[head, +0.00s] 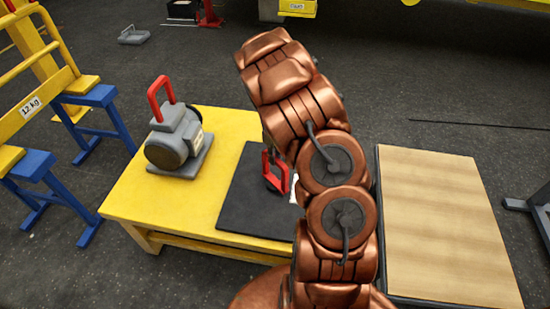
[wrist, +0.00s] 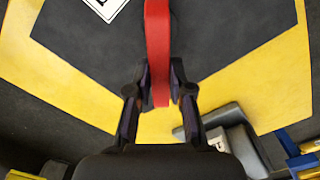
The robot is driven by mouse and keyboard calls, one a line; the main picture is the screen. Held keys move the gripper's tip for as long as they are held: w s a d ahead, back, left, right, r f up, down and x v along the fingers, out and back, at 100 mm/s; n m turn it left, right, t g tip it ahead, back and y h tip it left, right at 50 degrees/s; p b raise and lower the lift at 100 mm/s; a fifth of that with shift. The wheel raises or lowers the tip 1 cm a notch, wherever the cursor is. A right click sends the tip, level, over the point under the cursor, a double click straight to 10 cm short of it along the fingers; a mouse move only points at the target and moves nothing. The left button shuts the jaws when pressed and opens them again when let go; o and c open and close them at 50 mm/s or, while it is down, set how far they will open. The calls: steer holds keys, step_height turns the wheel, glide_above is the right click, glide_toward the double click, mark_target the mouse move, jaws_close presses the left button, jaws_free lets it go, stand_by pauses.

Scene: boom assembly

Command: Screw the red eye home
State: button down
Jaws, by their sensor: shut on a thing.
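The red eye (wrist: 158,45) runs between my two dark fingers in the wrist view. My gripper (wrist: 158,85) is shut on it. In the head view, the red eye (head: 283,177) shows over the black mat (head: 240,205), beside my copper arm, which hides most of my gripper. What the eye screws into is hidden, so I cannot tell how far it is seated.
A grey motor (head: 170,150) with a red handle (head: 159,98) stands on the left of the yellow table (head: 130,195). A white label (wrist: 105,5) lies on the mat. A wooden-topped table (head: 440,220) is at right. A yellow frame (head: 35,95) with blue legs stands at left.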

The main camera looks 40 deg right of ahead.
steer(key=m, duration=0.5)
steer(key=shift+m, duration=0.3)
steer(key=m, duration=0.5)
steer(key=shift+m, duration=0.3)
steer(key=m, duration=0.6)
steer(key=m+p, duration=0.1)
steer(key=m, duration=0.4)
steer(key=shift+r+m, duration=0.1)
steer(key=shift+m, duration=0.2)
steer(key=m+p, duration=0.1)
steer(key=m, duration=0.4)
steer(key=shift+m, duration=0.3)
steer(key=m, duration=0.5)
steer(key=shift+p, duration=0.4)
steer(key=m, duration=0.5)
steer(key=shift+m+p, duration=0.4)
steer(key=m, duration=0.5)
steer(key=shift+w, duration=0.1)
steer(key=shift+m, duration=0.3)
